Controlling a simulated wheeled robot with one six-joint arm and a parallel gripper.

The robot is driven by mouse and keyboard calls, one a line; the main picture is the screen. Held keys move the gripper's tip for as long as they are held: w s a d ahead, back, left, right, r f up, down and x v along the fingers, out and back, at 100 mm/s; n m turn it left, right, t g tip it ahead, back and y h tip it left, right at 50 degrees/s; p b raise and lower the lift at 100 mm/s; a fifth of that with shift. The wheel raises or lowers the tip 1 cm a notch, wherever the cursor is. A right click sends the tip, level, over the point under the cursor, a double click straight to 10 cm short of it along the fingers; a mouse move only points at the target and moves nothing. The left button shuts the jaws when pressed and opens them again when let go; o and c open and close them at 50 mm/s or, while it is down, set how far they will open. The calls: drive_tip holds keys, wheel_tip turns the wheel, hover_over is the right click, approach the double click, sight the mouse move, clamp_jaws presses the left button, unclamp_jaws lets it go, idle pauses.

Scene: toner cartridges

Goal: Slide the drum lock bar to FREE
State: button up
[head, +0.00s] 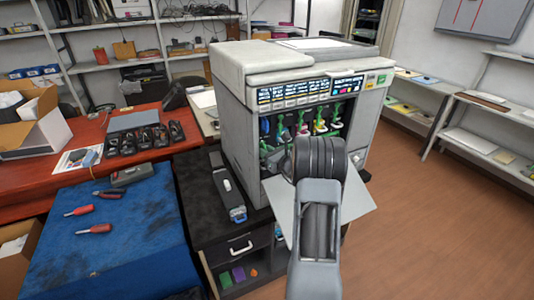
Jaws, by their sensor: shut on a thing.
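The printer (240,130) stands on a dark cabinet with its front open. Inside, a row of coloured toner cartridges with green parts (302,122) shows under a strip of small label screens (297,93). More green and grey parts (272,160) show lower left in the opening. My arm reaches up from the bottom of the head view and ends in front of the lower opening. Its thick dark joint covers the middle of the opening. My gripper is hidden behind it. I cannot make out the drum lock bar or its FREE mark.
The printer's front flap (358,205) is folded down under my arm. A long grey and black unit (228,194) lies on the cabinet top to the left. The blue mat (140,235) holds red-handled tools. Shelves stand along the right wall, with open floor (430,210) before them.

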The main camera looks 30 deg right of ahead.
drive_tip(key=shift+w+a, duration=0.1)
drive_tip(key=shift+a, duration=0.05)
clamp_jaws()
drive_tip(key=shift+d, duration=0.3)
drive_tip(key=shift+s+d, duration=0.2)
drive_tip(key=shift+d, duration=0.6)
